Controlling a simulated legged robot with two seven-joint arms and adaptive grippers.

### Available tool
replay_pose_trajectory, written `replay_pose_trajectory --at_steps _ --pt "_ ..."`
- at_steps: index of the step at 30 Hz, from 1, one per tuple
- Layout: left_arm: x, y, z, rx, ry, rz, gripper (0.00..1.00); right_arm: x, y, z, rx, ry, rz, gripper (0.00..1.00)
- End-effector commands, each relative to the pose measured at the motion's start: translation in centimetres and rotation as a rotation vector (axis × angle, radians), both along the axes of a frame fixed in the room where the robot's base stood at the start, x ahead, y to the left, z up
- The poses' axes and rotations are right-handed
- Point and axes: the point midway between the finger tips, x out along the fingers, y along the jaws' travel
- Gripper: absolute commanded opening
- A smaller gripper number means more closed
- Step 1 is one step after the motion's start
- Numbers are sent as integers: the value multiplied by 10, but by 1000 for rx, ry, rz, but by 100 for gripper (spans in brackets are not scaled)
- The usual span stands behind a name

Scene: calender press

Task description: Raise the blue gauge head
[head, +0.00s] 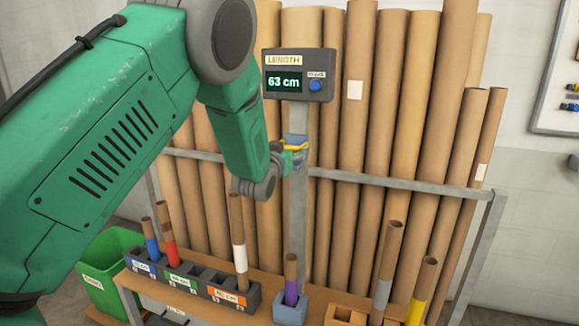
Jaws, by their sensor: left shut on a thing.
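The blue gauge head (296,139) sits on a grey vertical post (299,210), part way up below the display. My left gripper (294,150) reaches it from the left, shut on the gauge head. The fingers and a yellow part cover some of the head. The display box (298,75) at the top of the post is labelled LENGTH and reads 63 cm. A short brown tube with a purple band (291,292) stands upright in a blue-grey holder (290,312) below the head, with a clear gap between them. My right gripper is not in view.
Tall cardboard tubes (400,120) lean behind a grey rail (400,182). Dark slotted blocks (187,278) hold banded tubes at left. Tubes with grey (384,293) and yellow (414,313) bands stand at right. A green bin (105,272) is at far left.

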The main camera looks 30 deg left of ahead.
Motion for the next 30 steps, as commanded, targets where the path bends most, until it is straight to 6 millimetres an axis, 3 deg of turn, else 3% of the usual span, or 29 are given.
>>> replay_pose_trajectory --at_steps 1,9,27,28,30 --pt "1 -1 24 2 -10 -2 16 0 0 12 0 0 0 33" --pt "1 0 69 2 -7 -2 16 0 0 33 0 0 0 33" --pt "1 0 87 4 -17 0 16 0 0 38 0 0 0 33" --pt "1 1 87 4 -17 0 78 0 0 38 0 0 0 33" --pt "1 1 87 4 -15 0 78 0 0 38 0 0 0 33"
